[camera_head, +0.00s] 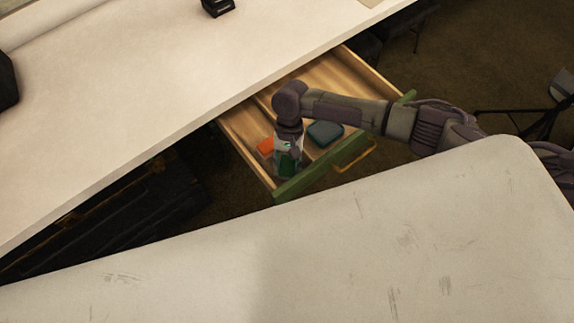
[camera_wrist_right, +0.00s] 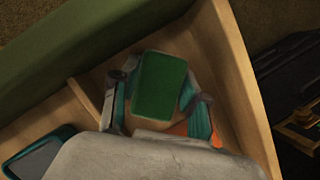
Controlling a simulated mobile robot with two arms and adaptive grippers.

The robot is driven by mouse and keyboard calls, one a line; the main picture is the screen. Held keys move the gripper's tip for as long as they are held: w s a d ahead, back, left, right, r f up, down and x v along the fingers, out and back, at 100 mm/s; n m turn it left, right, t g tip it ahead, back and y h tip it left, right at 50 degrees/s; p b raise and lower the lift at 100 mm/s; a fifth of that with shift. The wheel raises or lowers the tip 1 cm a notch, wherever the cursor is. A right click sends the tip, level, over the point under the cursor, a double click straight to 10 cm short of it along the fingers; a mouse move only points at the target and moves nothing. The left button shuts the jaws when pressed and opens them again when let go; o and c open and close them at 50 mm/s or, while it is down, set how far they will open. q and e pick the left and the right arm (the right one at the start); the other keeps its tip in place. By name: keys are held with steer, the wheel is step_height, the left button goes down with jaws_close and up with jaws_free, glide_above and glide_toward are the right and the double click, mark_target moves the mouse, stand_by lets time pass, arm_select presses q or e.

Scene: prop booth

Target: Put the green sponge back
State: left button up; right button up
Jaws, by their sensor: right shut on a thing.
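The green sponge (camera_wrist_right: 160,85) is a plain green block between the fingers of my right gripper (camera_wrist_right: 157,103), which is shut on it. In the head view my right gripper (camera_head: 288,158) points down into the near end of the open drawer (camera_head: 323,161), over the left compartment; the sponge (camera_head: 287,166) is partly hidden there by the fingers. The drawer is wooden with a green front. I cannot tell whether the sponge touches the drawer floor. My left gripper is not in view.
An orange item (camera_head: 265,147) lies in the left compartment, close beside the gripper. A dark teal item (camera_head: 325,133) lies in the right compartment, past the divider. A yellow handle (camera_head: 355,155) is on the drawer front. A white tabletop (camera_head: 130,90) overhangs the drawer's back.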

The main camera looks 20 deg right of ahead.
steer(key=shift+f, duration=0.15)
steer(key=o, duration=1.1)
steer(key=v, duration=1.2)
steer(key=shift+s, duration=0.1)
